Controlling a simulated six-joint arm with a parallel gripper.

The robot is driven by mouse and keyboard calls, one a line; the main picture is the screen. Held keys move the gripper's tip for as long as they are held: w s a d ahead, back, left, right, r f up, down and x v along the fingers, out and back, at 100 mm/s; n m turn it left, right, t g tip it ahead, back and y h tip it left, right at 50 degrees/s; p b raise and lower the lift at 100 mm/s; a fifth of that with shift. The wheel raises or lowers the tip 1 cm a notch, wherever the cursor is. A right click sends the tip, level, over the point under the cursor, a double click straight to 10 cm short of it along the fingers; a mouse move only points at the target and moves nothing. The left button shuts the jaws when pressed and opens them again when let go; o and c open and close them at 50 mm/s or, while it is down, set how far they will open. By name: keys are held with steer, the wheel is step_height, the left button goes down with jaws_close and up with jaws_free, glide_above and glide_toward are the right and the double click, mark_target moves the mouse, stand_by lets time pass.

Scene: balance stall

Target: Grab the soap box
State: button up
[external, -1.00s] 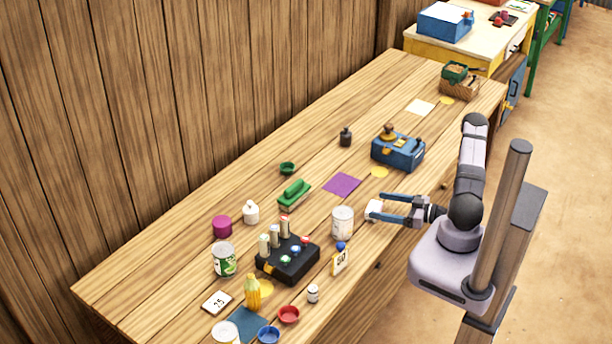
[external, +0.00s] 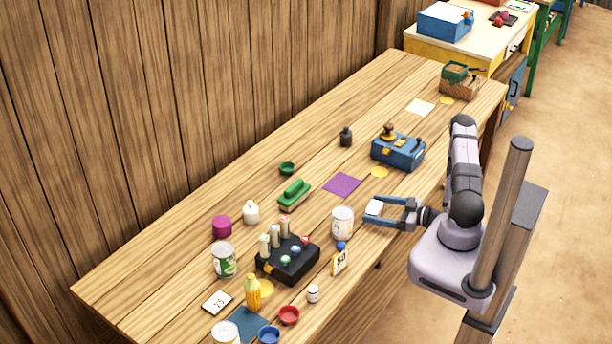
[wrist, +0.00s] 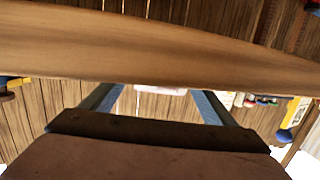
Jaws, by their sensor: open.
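A small white box (external: 374,208), which I take to be the soap box, sits near the table's front edge, right of the white can. My gripper (external: 373,211) is open, with its two blue fingers around the box, one on each side. I cannot tell whether either finger touches it. In the wrist view, a pale strip of the box (wrist: 160,91) shows between the fingers; the rest is hidden by a brown wooden band across the picture.
The white can (external: 342,222) stands close to the left of my fingers. A blue box-shaped device (external: 397,150) stands farther along the table. A purple mat (external: 342,184) lies flat beyond the can.

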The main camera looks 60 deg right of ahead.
mark_target(363, 212)
steer(key=shift+p+x, duration=0.95)
steer(key=shift+x, duration=1.65)
steer(key=shift+s, duration=0.1)
steer(key=c, duration=1.1)
